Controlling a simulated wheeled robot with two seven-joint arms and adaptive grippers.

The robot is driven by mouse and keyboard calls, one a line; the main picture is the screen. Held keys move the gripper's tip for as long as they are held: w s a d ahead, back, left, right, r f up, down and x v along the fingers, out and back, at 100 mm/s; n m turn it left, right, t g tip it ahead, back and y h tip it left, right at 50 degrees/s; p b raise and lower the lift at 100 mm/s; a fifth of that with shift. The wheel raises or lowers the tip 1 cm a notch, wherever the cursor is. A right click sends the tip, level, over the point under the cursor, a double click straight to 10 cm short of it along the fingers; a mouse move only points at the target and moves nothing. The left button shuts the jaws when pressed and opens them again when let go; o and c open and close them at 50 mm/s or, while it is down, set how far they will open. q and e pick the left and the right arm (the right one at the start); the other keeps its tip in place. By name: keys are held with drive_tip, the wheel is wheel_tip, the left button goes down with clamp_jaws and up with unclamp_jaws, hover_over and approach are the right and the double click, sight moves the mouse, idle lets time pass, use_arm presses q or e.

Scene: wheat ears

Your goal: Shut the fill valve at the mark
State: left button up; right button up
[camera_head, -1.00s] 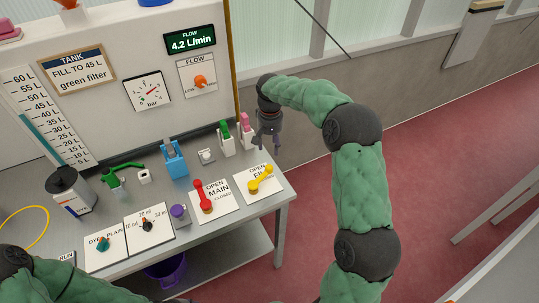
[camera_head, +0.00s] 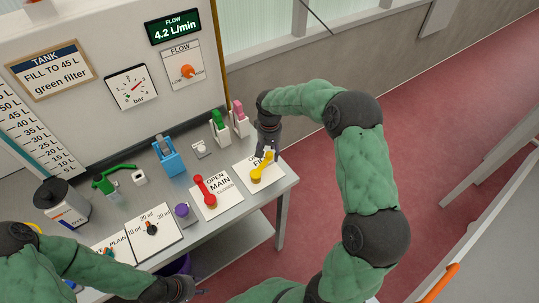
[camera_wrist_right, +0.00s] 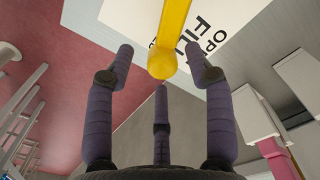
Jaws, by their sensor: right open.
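The yellow fill valve lever (camera_head: 263,167) sits on its white OPEN/FILL plate (camera_head: 245,173) at the bench's right end. My right gripper (camera_head: 267,154) is open just above the lever's far end. In the right wrist view, the yellow lever (camera_wrist_right: 168,40) reaches between the open fingers, and no grip shows. The tank gauge (camera_head: 38,135) is cut off by the left edge, so its level is hard to read. The tank sign (camera_head: 48,70) says fill to 45 L. The flow display (camera_head: 173,27) reads 4.2 L/min. My left gripper (camera_head: 188,291) is low at the front, its fingers unclear.
The red main valve lever (camera_head: 204,189) stands left of the fill plate. A purple knob (camera_head: 182,210), a blue clamp-like item (camera_head: 168,157), and green (camera_head: 219,127) and pink (camera_head: 240,118) ones are nearby. Red floor (camera_head: 440,110) lies right of the bench.

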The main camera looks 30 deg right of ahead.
drive_tip(key=shift+f, duration=0.9)
clamp_jaws()
drive_tip(key=shift+s+d+m+b, duration=0.3)
drive_tip(key=shift+s+m+b, duration=0.1)
drive_tip(key=shift+s+m, duration=0.6)
drive_tip(key=shift+s+f+m+b, duration=0.15)
drive_tip(key=shift+s+m, duration=0.25)
drive_tip(key=shift+m, duration=0.25)
drive_tip(key=shift+s+r+m+b, duration=0.15)
drive_tip(key=shift+s+m, duration=0.2)
drive_tip(key=shift+m, duration=0.3)
drive_tip(key=shift+f, duration=0.15)
unclamp_jaws()
drive_tip(key=shift+s, duration=0.15)
